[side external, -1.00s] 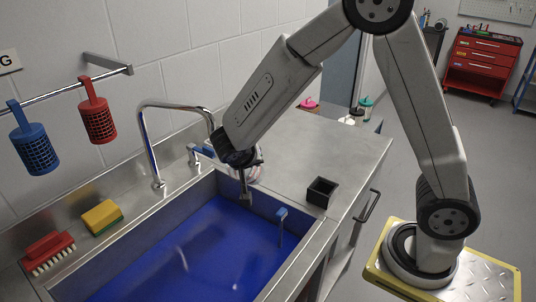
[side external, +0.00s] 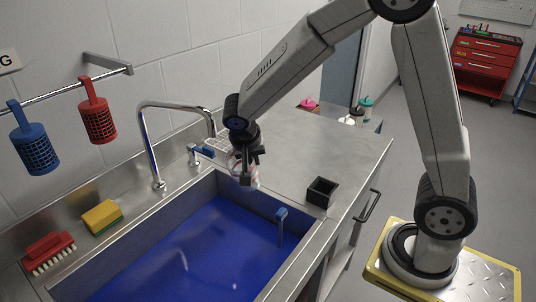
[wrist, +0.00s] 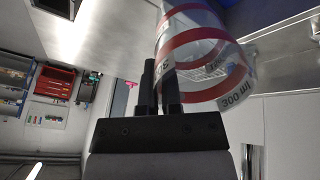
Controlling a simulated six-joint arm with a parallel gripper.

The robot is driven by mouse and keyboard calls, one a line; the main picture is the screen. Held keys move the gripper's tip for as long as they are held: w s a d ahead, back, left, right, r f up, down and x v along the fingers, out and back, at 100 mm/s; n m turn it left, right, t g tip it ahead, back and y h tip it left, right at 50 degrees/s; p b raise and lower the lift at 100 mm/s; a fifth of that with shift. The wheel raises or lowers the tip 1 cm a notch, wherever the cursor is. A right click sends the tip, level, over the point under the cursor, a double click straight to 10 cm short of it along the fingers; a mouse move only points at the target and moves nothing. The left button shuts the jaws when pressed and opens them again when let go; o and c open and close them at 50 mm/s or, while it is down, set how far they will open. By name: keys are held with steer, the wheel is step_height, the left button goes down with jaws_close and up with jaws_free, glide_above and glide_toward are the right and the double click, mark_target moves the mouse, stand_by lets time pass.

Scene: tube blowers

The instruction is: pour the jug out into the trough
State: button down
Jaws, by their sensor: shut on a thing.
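In the side view the jug (side external: 254,178) is a small pale and red shape partly hidden behind my gripper (side external: 250,168). My gripper (wrist: 160,85) is shut at the jug's side; the exact grip point is unclear. The trough (side external: 320,228) is a steel sink with a blue surface inside. My gripper and the jug are above its far end. I cannot tell the jug's tilt or contents.
A chrome tap (side external: 152,150) arches at the left of the far end. A small black box (side external: 321,192) stands on the steel counter to the right. A blue clip (side external: 282,225) hangs at the trough's right wall. A yellow sponge (side external: 102,217) and red brush (side external: 47,252) lie left.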

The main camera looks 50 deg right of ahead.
steer(key=shift+r, duration=0.1)
steer(key=shift+r+g+y, duration=0.3)
steer(key=shift+r+y, duration=0.05)
steer(key=shift+y, duration=0.85)
steer(key=shift+r+g+y, duration=0.3)
steer(key=shift+y, duration=0.9)
steer(key=shift+f, duration=0.15)
steer(key=f+n, duration=0.1)
steer(key=a+f+n, duration=0.1)
steer(key=n, duration=0.1)
steer(key=f+n, duration=0.1)
steer(key=shift+s+a+f+n, duration=0.15)
steer(key=shift+s+a+n, duration=0.15)
steer(key=shift+s+n, duration=0.1)
steer(key=shift+s+a+f+n, duration=0.2)
steer(key=shift+f+n, duration=0.3)
steer(key=shift+n, duration=0.25)
steer(key=shift+s+a+f+n, duration=0.1)
steer(key=shift+a+f+n, duration=0.15)
steer(key=shift+f+n, duration=0.4)
steer(key=shift+s+a+f+n, duration=0.1)
steer(key=shift+a+f+n, duration=0.15)
steer(key=shift+n, duration=0.65)
